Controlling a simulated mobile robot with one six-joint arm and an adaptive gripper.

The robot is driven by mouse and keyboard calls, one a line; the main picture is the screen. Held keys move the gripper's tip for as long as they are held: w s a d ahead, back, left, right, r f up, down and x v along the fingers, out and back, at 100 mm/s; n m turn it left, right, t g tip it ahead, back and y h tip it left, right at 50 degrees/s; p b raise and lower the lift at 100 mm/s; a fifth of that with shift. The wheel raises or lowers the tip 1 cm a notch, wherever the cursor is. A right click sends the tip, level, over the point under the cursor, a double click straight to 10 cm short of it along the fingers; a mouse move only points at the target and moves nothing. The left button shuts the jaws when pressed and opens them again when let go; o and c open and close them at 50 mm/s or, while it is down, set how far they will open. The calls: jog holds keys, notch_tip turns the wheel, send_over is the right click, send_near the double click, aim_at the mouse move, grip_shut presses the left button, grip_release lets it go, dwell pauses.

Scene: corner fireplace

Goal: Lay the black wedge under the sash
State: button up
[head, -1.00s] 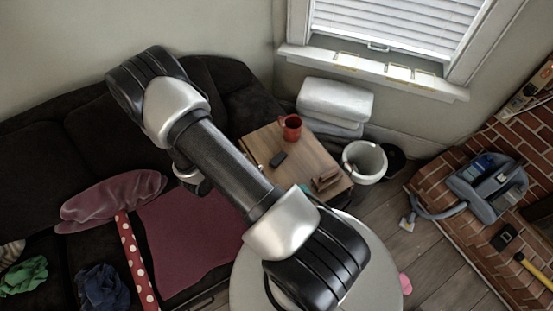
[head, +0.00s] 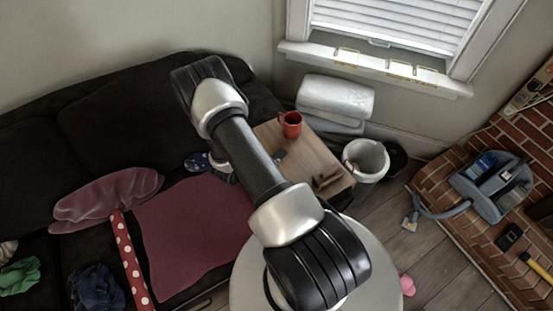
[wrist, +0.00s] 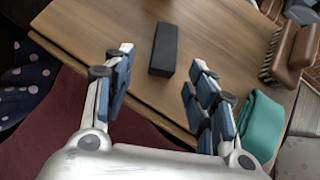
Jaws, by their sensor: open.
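The black wedge (wrist: 163,48) lies on the small wooden table and shows as a dark block in the wrist view. In the head view the wedge (head: 279,155) is a small dark shape beside my arm. My gripper (wrist: 160,60) is open and empty, its two blue-padded fingers spread with the wedge ahead between their tips. I cannot tell the height gap. In the head view the gripper is mostly hidden behind my arm. The window sash (head: 385,43) is at the upper right, above the white sill (head: 370,66).
A red mug (head: 290,124) stands at the table's back. A brown brush (wrist: 285,55) and a teal cloth (wrist: 262,125) are at the table's right in the wrist view. A white bin (head: 366,160) stands beside the table (head: 318,155), with folded white bedding (head: 335,98) behind.

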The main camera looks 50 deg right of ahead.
jog(key=x, duration=0.2)
jog(key=b+x, duration=0.1)
jog(key=x, duration=0.1)
jog(key=shift+s, duration=0.3)
jog(key=shift+c, duration=0.4)
jog(key=c, duration=1.1)
jog(key=shift+o, duration=0.2)
jog(key=shift+r, duration=0.1)
